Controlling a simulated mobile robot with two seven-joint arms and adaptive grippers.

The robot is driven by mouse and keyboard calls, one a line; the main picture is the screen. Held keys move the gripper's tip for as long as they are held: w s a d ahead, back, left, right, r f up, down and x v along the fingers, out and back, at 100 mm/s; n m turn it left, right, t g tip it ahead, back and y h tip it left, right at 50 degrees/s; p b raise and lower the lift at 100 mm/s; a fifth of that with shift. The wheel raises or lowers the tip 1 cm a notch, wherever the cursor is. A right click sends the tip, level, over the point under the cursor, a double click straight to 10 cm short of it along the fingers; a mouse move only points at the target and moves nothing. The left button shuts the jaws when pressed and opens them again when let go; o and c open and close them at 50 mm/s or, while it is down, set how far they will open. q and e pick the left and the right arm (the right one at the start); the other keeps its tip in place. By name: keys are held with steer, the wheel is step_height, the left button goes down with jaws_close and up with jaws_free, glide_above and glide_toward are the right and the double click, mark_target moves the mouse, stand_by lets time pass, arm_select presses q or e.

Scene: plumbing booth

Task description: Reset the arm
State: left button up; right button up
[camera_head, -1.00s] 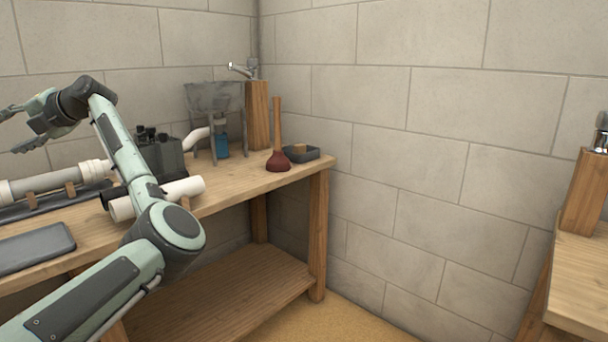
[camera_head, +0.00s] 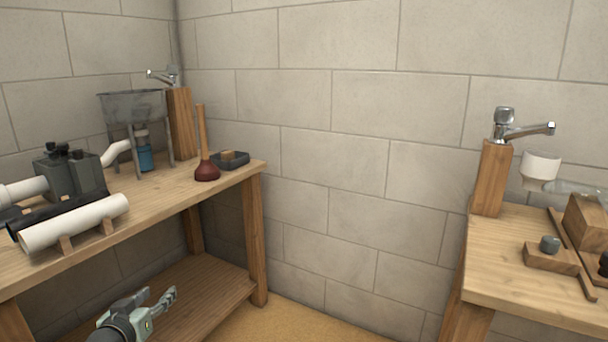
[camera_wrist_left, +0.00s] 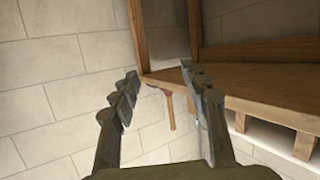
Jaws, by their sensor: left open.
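My left gripper (camera_head: 158,302) is low at the bottom left of the head view, in front of the left workbench's lower shelf (camera_head: 205,292) and below its top. In the left wrist view its two fingers (camera_wrist_left: 162,100) stand apart with nothing between them in grasp. The wooden bench and the plunger (camera_wrist_left: 170,108) show beyond the fingers there, apart from them. Most of my left arm is out of the head view. My right gripper is not in view.
The left workbench (camera_head: 150,205) holds white pipes (camera_head: 75,222), a dark pump-like block (camera_head: 68,172), a metal sink (camera_head: 133,105), a red plunger (camera_head: 206,170) and a small dark tray (camera_head: 232,162). A second bench (camera_head: 500,285) with a tap (camera_head: 520,130) stands right. Floor between is clear.

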arm_select(q)
steer(key=s+d+f+m+g, duration=0.1)
steer(key=s+d+f+g, duration=0.2)
steer(key=s+f, duration=0.4)
steer(key=s+d+f+m+g, duration=0.1)
steer(key=s+d+f+g, duration=0.2)
steer(key=s+f, duration=0.45)
steer(key=s+d+f+g, duration=0.1)
steer(key=s+f, duration=0.3)
steer(key=s, duration=0.5)
steer(key=s+d+f+m+g, duration=0.1)
steer(key=s+f+g, duration=0.3)
steer(key=s, duration=0.5)
steer(key=shift+s+d+g+y+p, duration=0.15)
steer(key=shift+s+g+y+p, duration=0.05)
steer(key=shift+g+y+p, duration=0.1)
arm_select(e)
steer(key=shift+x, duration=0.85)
